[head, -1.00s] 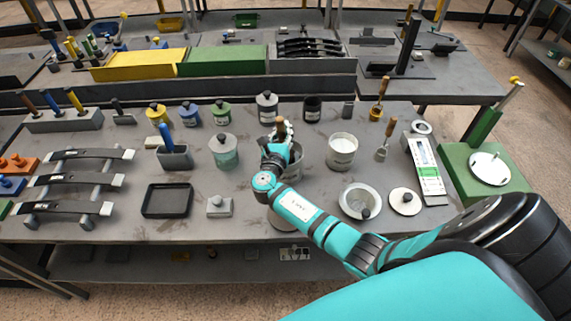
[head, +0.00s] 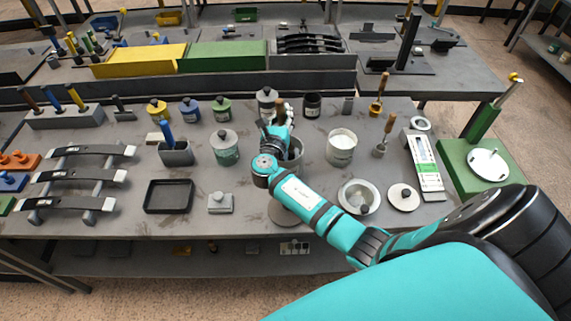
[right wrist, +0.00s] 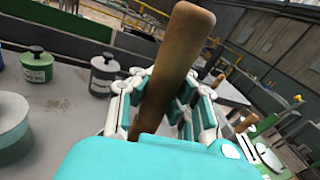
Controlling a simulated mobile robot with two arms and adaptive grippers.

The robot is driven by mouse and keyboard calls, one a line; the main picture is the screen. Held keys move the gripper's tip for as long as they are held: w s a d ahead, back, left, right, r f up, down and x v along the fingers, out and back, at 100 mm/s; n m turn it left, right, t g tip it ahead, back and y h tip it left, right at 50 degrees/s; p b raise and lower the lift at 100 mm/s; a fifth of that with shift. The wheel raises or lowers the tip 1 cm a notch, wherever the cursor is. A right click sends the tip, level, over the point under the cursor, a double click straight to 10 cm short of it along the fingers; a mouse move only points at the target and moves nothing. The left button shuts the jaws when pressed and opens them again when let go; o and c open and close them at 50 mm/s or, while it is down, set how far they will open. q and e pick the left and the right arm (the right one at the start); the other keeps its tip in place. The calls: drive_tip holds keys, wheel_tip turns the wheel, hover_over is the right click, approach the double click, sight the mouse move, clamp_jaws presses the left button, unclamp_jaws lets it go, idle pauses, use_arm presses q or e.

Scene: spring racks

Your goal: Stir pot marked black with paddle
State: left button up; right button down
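My right gripper (head: 280,120) is over the far side of an open grey pot (head: 295,152). It is shut on a wooden paddle handle (right wrist: 172,65), which stands up between its fingers in the right wrist view. The paddle's lower end is hidden behind the gripper, so I cannot tell how deep it sits in the pot. The pot's front and any marking are mostly hidden by my arm. A white-topped open pot (head: 341,148) stands to its right. A small jar with a black body (head: 312,105) stands behind. My left gripper is not in view.
A lidded teal-and-grey pot (head: 225,148) stands left of the gripper. Lidded jars line the back, including a grey one (head: 267,102).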

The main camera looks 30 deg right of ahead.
sight(282, 100)
drive_tip(key=shift+r, duration=0.1)
idle(0.3)
drive_tip(key=shift+r, duration=2.9)
